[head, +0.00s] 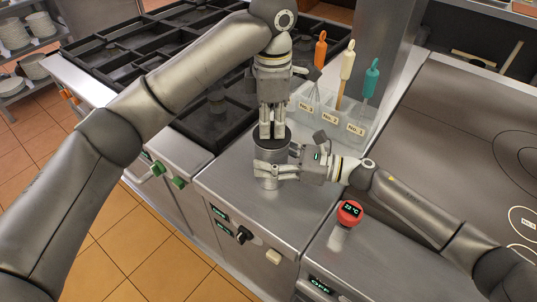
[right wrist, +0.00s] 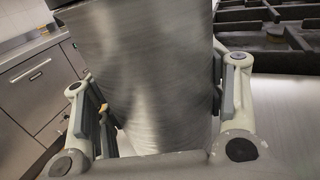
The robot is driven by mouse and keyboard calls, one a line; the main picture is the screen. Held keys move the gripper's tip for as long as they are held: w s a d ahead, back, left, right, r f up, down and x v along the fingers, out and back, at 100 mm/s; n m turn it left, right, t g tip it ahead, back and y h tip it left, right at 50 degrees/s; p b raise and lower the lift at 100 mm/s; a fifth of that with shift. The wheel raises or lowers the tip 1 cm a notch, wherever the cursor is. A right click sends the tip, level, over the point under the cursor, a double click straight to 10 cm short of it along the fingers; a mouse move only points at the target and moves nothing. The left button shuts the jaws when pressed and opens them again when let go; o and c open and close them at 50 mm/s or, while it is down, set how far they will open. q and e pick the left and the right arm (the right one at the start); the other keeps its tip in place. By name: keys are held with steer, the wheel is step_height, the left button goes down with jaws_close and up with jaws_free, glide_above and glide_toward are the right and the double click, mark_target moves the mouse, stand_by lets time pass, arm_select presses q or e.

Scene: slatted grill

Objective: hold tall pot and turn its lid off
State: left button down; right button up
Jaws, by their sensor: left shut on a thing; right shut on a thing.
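The tall pot (head: 266,156) is a grey metal cylinder standing upright on the steel counter, with a dark lid (head: 272,146) on top. My left gripper (head: 272,135) points straight down from above and is shut on the lid. My right gripper (head: 264,171) comes in from the right, low on the pot, and is shut around its body. In the right wrist view the brushed metal pot wall (right wrist: 145,70) fills the middle, with a finger on each side. The pot's far side is hidden.
Clear bins (head: 340,121) with orange, cream and teal handled utensils stand just behind the pot. A red-topped device (head: 349,212) reading 22 °C stands at front right. The black slatted grill (head: 205,105) lies left and behind. Bare counter (head: 228,180) lies left of the pot.

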arm_select(q)
steer(key=shift+w+a, duration=0.1)
steer(key=shift+a, duration=0.05)
steer(key=n, duration=0.3)
stand_by(0.3)
steer(key=c, duration=1.3)
jaws_free()
steer(key=shift+r, duration=0.1)
steer(key=shift+r, duration=2.95)
steer(key=shift+c, duration=0.2)
